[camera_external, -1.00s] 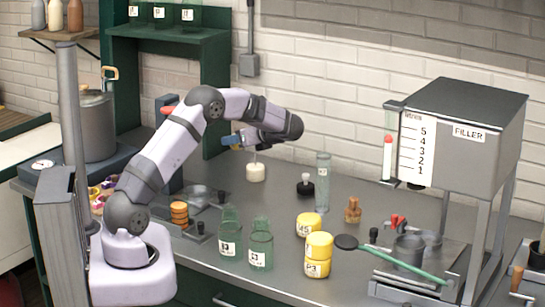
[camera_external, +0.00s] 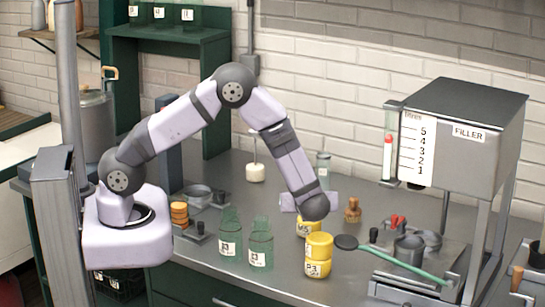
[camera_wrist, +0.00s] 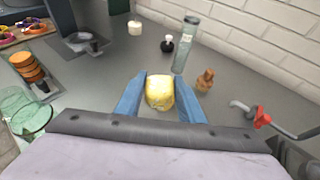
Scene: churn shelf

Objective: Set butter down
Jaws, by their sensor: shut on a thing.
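A yellow, rounded piece, the butter (camera_wrist: 160,93), sits between the two blue fingers of my gripper (camera_wrist: 160,88) in the wrist view. My gripper is shut on it. In the external view my gripper (camera_external: 308,203) points down over the counter, and a labelled yellow piece (camera_external: 305,230) shows just below it, partly hidden by the wrist. I cannot tell whether it touches the counter. Two more yellow pieces (camera_external: 319,245) are stacked just in front of it.
Two green glass jars (camera_external: 260,249) stand to the left. A brown wooden piece (camera_external: 352,210) and a clear cylinder (camera_external: 323,167) stand behind. A long green-handled tool (camera_external: 405,264) lies to the right, by the grey filler (camera_external: 465,130).

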